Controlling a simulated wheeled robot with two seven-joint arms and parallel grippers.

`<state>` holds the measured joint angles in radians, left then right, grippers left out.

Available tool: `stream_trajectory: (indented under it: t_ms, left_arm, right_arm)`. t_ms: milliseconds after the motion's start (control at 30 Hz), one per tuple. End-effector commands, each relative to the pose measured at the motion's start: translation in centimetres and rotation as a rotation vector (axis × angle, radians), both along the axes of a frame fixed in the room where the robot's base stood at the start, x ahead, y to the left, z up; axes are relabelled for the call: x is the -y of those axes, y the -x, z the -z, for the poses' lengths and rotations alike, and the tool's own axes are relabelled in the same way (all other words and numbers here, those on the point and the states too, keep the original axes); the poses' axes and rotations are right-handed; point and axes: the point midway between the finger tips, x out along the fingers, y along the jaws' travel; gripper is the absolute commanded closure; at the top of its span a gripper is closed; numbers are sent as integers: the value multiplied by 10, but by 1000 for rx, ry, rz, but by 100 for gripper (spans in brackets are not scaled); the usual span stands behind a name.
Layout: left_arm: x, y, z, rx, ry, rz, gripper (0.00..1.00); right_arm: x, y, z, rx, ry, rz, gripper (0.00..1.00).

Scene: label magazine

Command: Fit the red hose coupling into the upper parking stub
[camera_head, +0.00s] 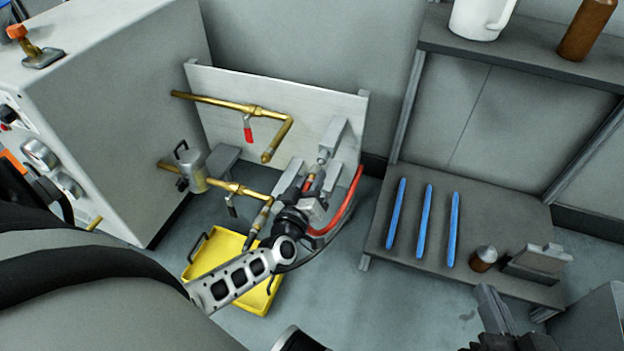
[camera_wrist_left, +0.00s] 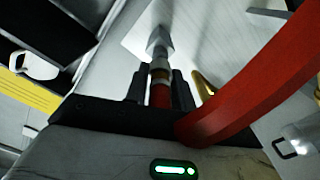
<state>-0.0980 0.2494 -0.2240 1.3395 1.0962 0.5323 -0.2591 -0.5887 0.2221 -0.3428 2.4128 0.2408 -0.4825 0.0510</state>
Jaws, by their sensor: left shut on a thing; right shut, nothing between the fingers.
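My left gripper (camera_head: 312,186) is shut on the red hose coupling (camera_head: 311,180), in front of the pale panel. The coupling's red body and metal collar show between the fingers in the left wrist view (camera_wrist_left: 160,95). The upper parking stub (camera_head: 322,158) sits under a grey bracket; it shows as a metal nut and tip in the left wrist view (camera_wrist_left: 158,45). The coupling is roughly in line with the stub, its collar right at the tip. I cannot tell whether it is seated. My right gripper (camera_head: 487,298) is shut and empty at the lower right.
The red hose (camera_head: 348,205) curves to the right of the left gripper. Brass pipes (camera_head: 225,102) with valves run along the panel (camera_head: 280,95). A yellow tray (camera_head: 215,250) lies on the floor. Blue rods (camera_head: 425,215) lie on the shelf at right.

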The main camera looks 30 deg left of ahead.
Motion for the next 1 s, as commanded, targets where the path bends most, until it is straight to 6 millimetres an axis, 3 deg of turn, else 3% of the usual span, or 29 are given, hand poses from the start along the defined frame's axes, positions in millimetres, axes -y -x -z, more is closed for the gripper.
stream_trajectory:
  t_ms: [1000]
  left_arm:
    - [-4,-19,0,2,1,0,100]
  right_arm:
    - [0,0,5,0,0,0,100]
